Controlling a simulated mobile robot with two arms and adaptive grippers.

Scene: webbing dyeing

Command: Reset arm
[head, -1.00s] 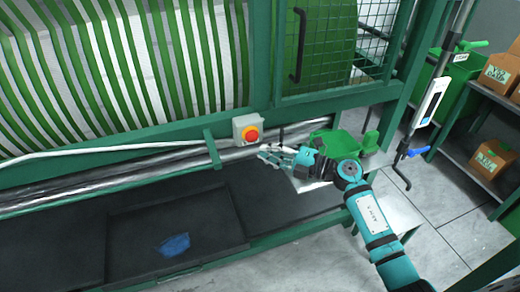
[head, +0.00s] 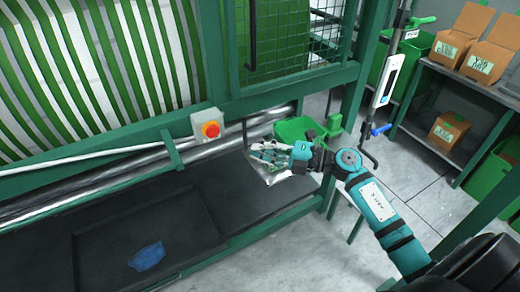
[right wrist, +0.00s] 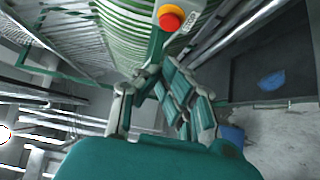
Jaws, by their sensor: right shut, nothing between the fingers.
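My right arm, teal and black, comes in from the lower right in the head view. My right gripper (head: 258,153) is shut and empty, over the right end of the dark bench and in front of a green container. In the right wrist view its fingers (right wrist: 152,75) are drawn together with nothing held. My left gripper shows in neither view.
The green machine frame carries a red stop button (head: 211,130) left of the gripper. A dark tray (head: 95,225) with a blue patch (head: 148,256) lies lower left. A vertical rod (head: 382,85) stands right. Shelves hold several boxes (head: 450,130). Floor is clear between.

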